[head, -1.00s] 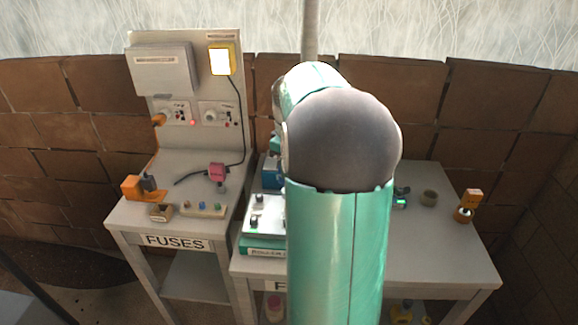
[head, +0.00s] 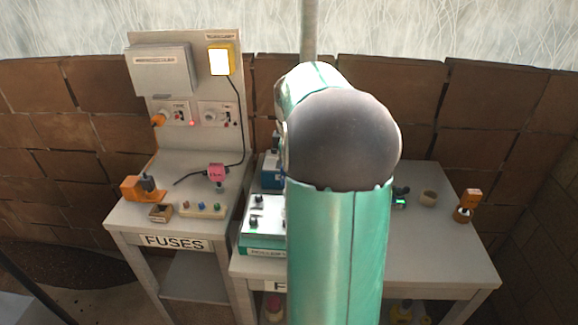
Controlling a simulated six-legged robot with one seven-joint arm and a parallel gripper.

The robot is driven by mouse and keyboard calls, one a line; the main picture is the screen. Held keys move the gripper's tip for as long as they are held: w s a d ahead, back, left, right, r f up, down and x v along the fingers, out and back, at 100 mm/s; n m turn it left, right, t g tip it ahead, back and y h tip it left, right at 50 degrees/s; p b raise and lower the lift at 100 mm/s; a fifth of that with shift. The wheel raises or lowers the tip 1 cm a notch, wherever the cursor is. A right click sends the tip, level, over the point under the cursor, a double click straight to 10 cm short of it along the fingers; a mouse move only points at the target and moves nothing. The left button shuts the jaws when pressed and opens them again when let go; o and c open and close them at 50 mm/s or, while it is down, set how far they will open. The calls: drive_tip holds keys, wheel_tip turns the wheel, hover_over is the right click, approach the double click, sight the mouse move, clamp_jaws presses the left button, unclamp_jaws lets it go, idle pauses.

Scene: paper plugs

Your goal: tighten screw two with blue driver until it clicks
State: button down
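My own green arm with its dark round joint fills the middle of the head view and covers much of the right bench. My gripper is not in view; it is hidden behind the arm or out of frame. I cannot make out a blue driver or a numbered screw. A blue boxy object (head: 271,172) shows partly at the arm's left edge, and I cannot tell what it is. In front of it, a white-topped teal box (head: 263,218) with black knobs and a green light is partly covered by my arm.
The left bench, labelled FUSES (head: 174,242), holds a pink-headed tool (head: 217,174), an orange holder (head: 135,188), a small brown box (head: 160,213) and a strip of coloured pegs (head: 202,210).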

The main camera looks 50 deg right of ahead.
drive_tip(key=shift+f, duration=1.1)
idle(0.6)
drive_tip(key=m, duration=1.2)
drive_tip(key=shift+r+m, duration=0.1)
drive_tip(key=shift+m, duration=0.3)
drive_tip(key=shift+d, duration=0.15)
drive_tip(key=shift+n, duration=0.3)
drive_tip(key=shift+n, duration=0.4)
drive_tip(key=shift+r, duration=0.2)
